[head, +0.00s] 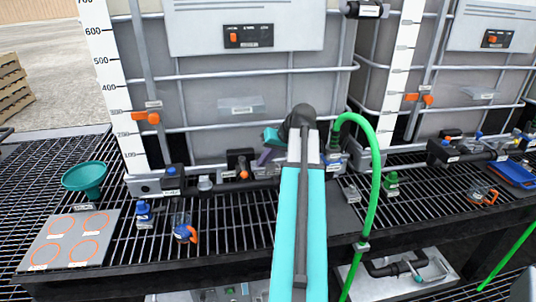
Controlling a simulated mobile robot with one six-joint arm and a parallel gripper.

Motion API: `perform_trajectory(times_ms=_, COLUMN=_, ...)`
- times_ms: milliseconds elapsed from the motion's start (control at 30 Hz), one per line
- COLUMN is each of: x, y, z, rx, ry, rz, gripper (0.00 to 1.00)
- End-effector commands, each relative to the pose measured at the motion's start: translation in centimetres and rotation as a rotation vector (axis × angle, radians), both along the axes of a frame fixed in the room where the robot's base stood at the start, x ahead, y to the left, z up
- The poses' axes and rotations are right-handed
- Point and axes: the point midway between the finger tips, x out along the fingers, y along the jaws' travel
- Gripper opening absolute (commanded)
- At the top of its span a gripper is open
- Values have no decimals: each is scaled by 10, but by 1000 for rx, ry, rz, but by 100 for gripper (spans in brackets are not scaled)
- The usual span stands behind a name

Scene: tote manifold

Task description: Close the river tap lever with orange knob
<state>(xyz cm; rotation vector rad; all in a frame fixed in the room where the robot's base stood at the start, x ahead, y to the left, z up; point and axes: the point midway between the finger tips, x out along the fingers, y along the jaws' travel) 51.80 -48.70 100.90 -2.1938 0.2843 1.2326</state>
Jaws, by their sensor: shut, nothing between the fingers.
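A black valve (240,158) with a small orange knob (243,174) sits low on the front of the left tank. It is possibly the river tap, but its label is too small to read. My gripper (264,158) is at the end of my teal and white arm, just right of this valve. Its fingers are small and partly hidden by my wrist. It is shut and empty. I cannot tell whether it touches the valve. Other orange handles show on the left tank's level gauge (146,117) and the right tank's gauge (418,98).
A green hose (374,190) arches just right of my arm. On the black grated bench (110,262) are a green funnel (85,178), a grey plate with orange rings (50,240), and small blue-capped bottles (145,214). A blue tray (517,175) lies at the far right.

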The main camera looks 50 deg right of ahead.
Motion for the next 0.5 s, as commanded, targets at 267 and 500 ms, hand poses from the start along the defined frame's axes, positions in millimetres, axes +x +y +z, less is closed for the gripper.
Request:
perform_trajectory(times_ms=267, x=20, y=24, z=-7, rx=1, ry=0, rz=2, gripper=0)
perform_trajectory(times_ms=500, x=27, y=31, z=-10, rx=0, ry=-1, rz=1, gripper=0)
